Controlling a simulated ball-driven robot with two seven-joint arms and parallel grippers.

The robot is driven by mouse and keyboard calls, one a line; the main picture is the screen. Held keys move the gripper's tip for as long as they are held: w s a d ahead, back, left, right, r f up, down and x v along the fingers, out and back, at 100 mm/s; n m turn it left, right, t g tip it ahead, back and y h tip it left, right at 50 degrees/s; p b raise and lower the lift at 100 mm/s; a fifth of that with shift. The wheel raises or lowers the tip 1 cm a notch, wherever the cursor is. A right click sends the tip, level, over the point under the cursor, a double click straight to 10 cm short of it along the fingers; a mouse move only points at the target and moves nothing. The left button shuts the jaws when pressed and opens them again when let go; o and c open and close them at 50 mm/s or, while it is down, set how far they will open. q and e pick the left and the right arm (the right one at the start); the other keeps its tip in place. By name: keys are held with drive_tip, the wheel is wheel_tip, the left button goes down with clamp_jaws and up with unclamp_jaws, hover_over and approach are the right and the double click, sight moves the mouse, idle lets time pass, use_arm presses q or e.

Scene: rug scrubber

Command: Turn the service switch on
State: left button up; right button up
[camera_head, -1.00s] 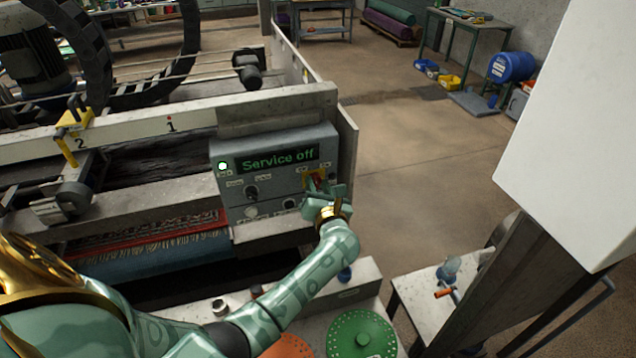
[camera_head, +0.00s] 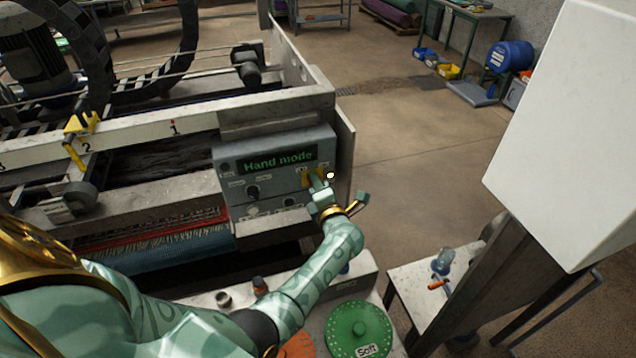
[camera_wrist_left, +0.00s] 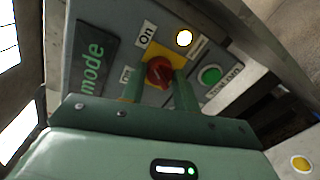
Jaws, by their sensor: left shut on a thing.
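The service switch (camera_wrist_left: 159,71) is a red rotary knob on a yellow plate, seen in the left wrist view beside an "On" label. My left gripper (camera_wrist_left: 160,88) has its two green fingers around the knob and is shut on it. In the head view the left gripper (camera_head: 318,182) is at the right side of the grey control panel (camera_head: 232,190) and hides most of the switch. The panel's display (camera_head: 278,161) reads "Hand mode". A lamp (camera_wrist_left: 184,38) near the switch glows pale white. My right gripper is not in view.
A green button (camera_wrist_left: 209,75) sits close beside the switch. Other knobs (camera_head: 253,191) are on the panel's left. A green disc marked "Soft" (camera_head: 360,325) and an orange disc (camera_head: 298,346) lie below. A white side table (camera_head: 425,290) stands at right; open floor lies beyond.

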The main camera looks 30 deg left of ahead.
use_arm(q)
drive_tip(key=shift+m, duration=0.6)
drive_tip(key=o, duration=0.9)
drive_tip(key=shift+c, duration=0.2)
drive_tip(key=shift+o, duration=0.5)
drive_tip(key=shift+a, duration=0.1)
